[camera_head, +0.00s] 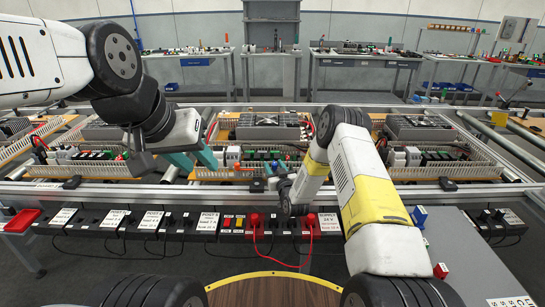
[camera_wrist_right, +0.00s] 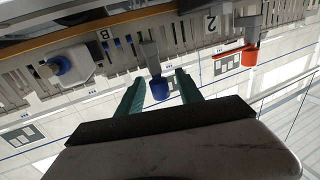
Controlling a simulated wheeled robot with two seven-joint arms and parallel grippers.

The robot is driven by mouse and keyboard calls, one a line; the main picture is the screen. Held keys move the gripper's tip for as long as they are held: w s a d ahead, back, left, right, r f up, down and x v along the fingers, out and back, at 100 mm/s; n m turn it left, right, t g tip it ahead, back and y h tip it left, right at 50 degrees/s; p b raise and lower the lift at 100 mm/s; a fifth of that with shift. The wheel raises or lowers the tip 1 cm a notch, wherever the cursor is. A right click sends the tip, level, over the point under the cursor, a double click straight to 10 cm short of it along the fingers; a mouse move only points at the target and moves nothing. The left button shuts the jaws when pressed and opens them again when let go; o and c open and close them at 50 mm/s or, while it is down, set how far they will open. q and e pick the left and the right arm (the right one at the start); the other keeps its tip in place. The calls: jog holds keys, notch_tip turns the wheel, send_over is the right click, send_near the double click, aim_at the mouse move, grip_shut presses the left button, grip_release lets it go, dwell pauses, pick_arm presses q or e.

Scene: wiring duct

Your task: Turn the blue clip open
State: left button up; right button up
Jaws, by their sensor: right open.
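The blue clip (camera_wrist_right: 159,89) hangs on a grey stem at the slotted duct wall (camera_wrist_right: 190,40), near the letter B, in the right wrist view. My right gripper (camera_wrist_right: 157,77) is open, with its teal fingers on either side of the blue clip and a gap to each. In the head view my right gripper (camera_head: 276,170) is at the front wall of the middle duct, small and partly hidden by its own arm. My left gripper (camera_head: 202,166) has its teal fingers spread at the left end of the middle duct, with nothing seen between them.
A red-orange clip (camera_wrist_right: 249,56) is on the duct to the right in the wrist view. A white block with a blue knob (camera_wrist_right: 62,66) is at the left. Power supply boxes and a red cable (camera_head: 256,240) lie in front of the ducts. Workbenches stand behind.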

jog(key=shift+x, duration=1.3)
grip_shut()
jog(key=shift+d, duration=0.1)
dwell(0.4)
